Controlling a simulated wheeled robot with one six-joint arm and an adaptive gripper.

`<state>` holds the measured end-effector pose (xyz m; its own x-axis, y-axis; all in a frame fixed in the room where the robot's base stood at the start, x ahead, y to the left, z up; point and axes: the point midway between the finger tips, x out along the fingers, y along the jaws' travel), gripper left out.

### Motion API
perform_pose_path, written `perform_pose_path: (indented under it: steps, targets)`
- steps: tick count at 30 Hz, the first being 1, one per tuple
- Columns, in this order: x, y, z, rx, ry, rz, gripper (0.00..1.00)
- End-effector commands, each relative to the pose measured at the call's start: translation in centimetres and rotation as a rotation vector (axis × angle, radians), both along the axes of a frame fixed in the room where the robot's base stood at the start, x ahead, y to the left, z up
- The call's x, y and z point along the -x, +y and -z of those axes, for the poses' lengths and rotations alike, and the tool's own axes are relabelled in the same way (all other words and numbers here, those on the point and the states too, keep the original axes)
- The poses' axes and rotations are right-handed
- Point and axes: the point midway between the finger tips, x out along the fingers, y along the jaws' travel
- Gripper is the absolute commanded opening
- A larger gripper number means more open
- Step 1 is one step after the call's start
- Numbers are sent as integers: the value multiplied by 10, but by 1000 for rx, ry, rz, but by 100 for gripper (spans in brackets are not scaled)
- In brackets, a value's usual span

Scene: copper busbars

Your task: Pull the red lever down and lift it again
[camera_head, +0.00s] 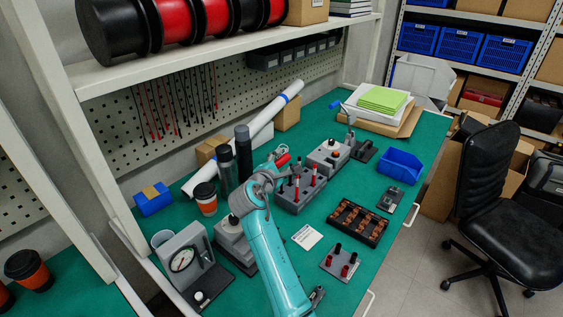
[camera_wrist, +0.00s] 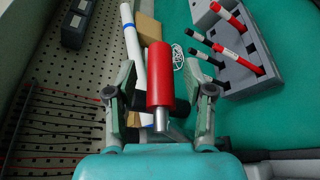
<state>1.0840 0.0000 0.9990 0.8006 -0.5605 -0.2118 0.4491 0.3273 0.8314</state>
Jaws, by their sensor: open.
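The red lever handle (camera_wrist: 160,75) is a red cylinder on a short silver shaft. In the wrist view it lies between the two fingers of my gripper (camera_wrist: 160,68), with a visible gap on each side. The fingers are open and not closed on it. In the head view the red lever tip (camera_head: 283,160) shows just past my gripper (camera_head: 274,166), at the top of my teal arm. The lower end of the lever and what it is mounted on are hidden by my arm and gripper.
A grey stand (camera_head: 300,195) with red and black tools is just right of my gripper. Dark bottles (camera_head: 243,153) and an orange cup (camera_head: 206,198) stand to its left. A dial gauge (camera_head: 182,260) and a tray of copper parts (camera_head: 357,222) are nearby.

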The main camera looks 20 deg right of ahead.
Motion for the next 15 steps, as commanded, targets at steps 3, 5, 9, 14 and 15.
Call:
perform_pose_path:
  steps: [3, 5, 9, 14, 15]
  targets:
    - [-6, -5, 2, 0, 1, 0, 52]
    - [-8, -6, 3, 0, 1, 1, 52]
    - [-9, -7, 3, 0, 1, 1, 52]
    - [-9, -7, 3, 0, 1, 1, 48]
    - [-9, -7, 3, 0, 1, 1, 38]
